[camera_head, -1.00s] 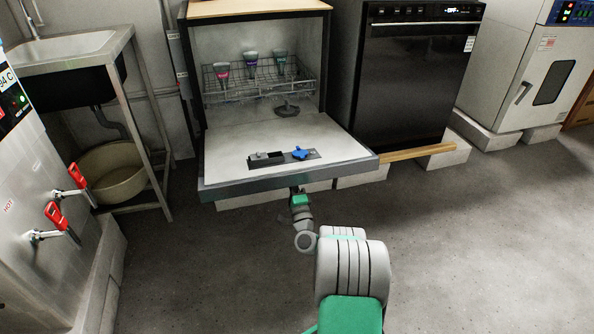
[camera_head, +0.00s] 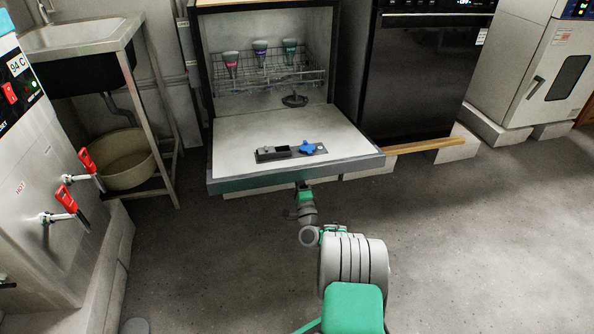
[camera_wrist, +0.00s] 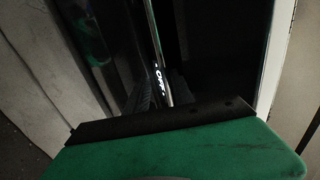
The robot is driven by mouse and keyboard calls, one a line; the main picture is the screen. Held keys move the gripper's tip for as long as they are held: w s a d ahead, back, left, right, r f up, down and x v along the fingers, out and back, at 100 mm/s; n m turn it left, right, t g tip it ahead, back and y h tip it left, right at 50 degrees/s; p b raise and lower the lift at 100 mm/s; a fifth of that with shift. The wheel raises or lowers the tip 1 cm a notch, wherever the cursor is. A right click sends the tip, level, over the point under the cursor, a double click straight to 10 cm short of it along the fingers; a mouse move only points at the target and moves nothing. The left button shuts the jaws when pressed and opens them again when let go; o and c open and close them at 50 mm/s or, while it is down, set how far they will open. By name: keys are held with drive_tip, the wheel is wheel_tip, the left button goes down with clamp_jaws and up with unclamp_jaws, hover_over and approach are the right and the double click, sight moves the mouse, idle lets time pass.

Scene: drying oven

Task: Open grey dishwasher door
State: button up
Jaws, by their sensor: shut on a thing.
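The grey dishwasher door (camera_head: 232,150) is swung down and lies about flat in front of the open dishwasher (camera_head: 222,32). A dispenser with a blue knob (camera_head: 307,148) shows on its inner face. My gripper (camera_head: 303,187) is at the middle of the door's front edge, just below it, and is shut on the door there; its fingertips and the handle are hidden.
A wire rack (camera_head: 282,72) with several cups stands inside the dishwasher. A black closed dishwasher (camera_head: 420,85) and a white oven (camera_head: 535,80) stand right. A steel machine with red taps (camera_head: 70,200) and a sink (camera_head: 80,32) stand left. The floor (camera_head: 480,250) in front is clear.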

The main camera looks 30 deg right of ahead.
drive_tip(key=shift+w+a+r, duration=0.1)
drive_tip(key=shift+w+a, duration=0.05)
drive_tip(key=shift+a, duration=0.05)
drive_tip(key=p+v, duration=0.1)
drive_tip(key=v, duration=0.7)
drive_tip(key=shift+d+p, duration=0.2)
drive_tip(key=shift+p, duration=0.1)
